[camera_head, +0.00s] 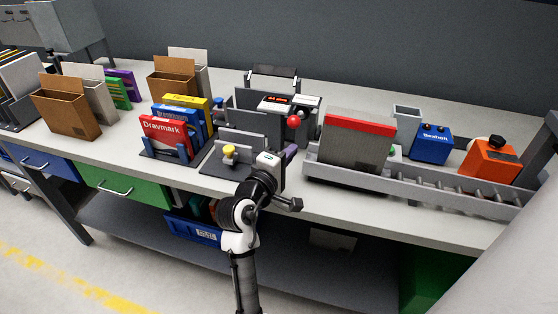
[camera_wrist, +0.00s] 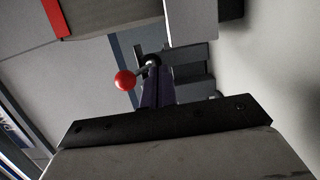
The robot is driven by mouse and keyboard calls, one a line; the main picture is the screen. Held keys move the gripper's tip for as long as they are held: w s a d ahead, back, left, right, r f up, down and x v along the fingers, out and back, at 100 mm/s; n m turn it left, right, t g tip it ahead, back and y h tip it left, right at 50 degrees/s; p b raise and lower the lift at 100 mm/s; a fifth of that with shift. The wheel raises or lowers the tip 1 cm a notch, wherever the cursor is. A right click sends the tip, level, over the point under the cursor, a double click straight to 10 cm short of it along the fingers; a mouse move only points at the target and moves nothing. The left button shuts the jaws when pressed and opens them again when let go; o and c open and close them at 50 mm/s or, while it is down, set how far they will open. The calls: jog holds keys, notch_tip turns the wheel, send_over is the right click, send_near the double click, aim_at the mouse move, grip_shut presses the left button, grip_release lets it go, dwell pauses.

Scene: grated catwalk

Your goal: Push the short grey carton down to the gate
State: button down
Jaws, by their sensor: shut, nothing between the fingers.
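The short grey carton (camera_head: 353,148) has a red band along its top edge. It stands upright at the left part of a grey roller track (camera_head: 430,189) on the bench. The track runs to the right; I cannot make out a distinct gate at its end. My gripper (camera_head: 292,151) is left of the carton, apart from it, with purple fingers. In the wrist view the fingers (camera_wrist: 151,92) are shut and empty. A grey surface with a red strip fills the upper left there; I cannot tell surely that it is the carton.
A red-knobbed lever (camera_head: 294,120) on a device stands behind my gripper; its knob also shows in the wrist view (camera_wrist: 124,80). A blue box (camera_head: 431,146) and an orange box (camera_head: 488,160) stand behind the track. Holders with colourful boxes (camera_head: 170,138) fill the left.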

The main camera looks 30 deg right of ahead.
jog(key=d, duration=0.2)
jog(key=d+p, duration=0.1)
jog(key=shift+s+d, duration=0.35)
jog(key=shift+s, duration=0.05)
jog(key=shift+s+d+p, duration=0.35)
jog(key=shift+s+d, duration=0.1)
jog(key=shift+s, duration=0.15)
